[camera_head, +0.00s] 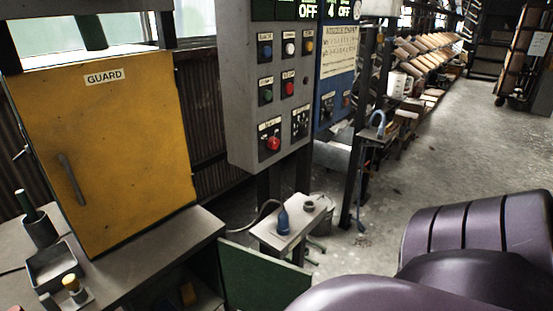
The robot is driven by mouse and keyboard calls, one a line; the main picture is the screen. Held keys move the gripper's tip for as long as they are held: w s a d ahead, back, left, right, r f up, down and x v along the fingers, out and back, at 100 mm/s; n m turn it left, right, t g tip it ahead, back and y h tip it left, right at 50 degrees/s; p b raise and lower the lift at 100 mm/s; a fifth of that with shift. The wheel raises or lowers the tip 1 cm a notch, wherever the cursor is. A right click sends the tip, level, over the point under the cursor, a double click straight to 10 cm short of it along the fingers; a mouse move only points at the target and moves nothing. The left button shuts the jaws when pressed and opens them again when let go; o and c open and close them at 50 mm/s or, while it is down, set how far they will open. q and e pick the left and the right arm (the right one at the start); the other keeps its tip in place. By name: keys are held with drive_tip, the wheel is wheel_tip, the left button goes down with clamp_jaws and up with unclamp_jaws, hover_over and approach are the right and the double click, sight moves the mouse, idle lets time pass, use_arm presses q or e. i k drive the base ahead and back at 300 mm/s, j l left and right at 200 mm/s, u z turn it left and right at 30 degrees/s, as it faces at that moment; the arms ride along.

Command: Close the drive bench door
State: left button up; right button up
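The drive bench (190,232) stands at the lower left with a grey top. A dark green door panel (262,279) stands swung out from the bench's right front side, below the top. Its lower edge runs out of the picture. Purple links of my own arm fill the lower right. Neither gripper is in view, so nothing shows between any gripper and the door.
A grey tray (53,267) and a dark cup (39,228) sit left. Open floor lies right.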

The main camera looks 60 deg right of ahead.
sight(254, 281)
drive_tip(key=k+l+u, duration=0.15)
drive_tip(key=k+l, duration=0.5)
drive_tip(key=l, duration=0.2)
drive_tip(key=k+l+u, duration=0.1)
drive_tip(key=l, duration=0.2)
drive_tip(key=k+l+u, duration=0.1)
drive_tip(key=l, duration=0.2)
drive_tip(key=k+l, duration=0.1)
drive_tip(key=l, duration=0.3)
drive_tip(key=k+l+u, duration=0.15)
drive_tip(key=l, duration=0.3)
drive_tip(key=l+u, duration=0.15)
drive_tip(key=l, duration=0.7)
drive_tip(key=i+l, duration=0.1)
drive_tip(key=l, duration=0.55)
drive_tip(key=k, duration=0.5)
drive_tip(key=i+l+u, duration=0.25)
drive_tip(key=k, duration=0.1)
